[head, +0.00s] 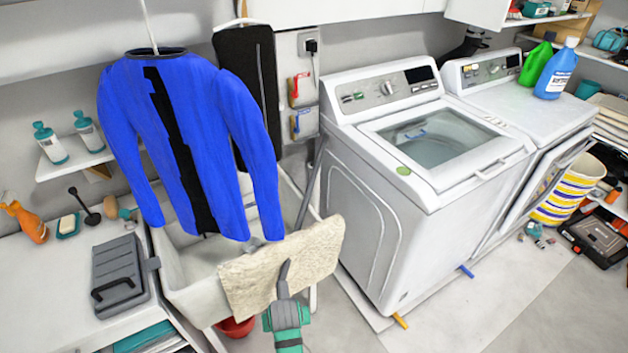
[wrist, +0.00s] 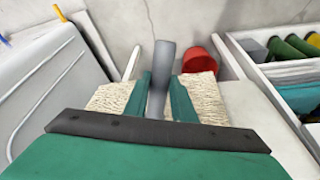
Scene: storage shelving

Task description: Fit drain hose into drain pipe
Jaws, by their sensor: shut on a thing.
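My gripper (head: 285,298) is at the lower middle of the head view, in front of the sink. It is shut on a short grey hose end (head: 284,272), which sticks up past the fingers in front of a beige cloth. In the wrist view the hose (wrist: 163,62) stands between the two green fingers of my gripper (wrist: 160,98), with its top end free. A longer grey tube (head: 311,182) leans between the sink and the washer; I cannot tell whether it joins the held piece. I cannot pick out the drain pipe opening in either view.
A beige cloth (head: 250,285) hangs over the front of the white sink (head: 190,302). A blue jacket (head: 225,110) hangs above it. The washer (head: 375,225) stands to the right. A red bucket (wrist: 200,56) is on the floor below.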

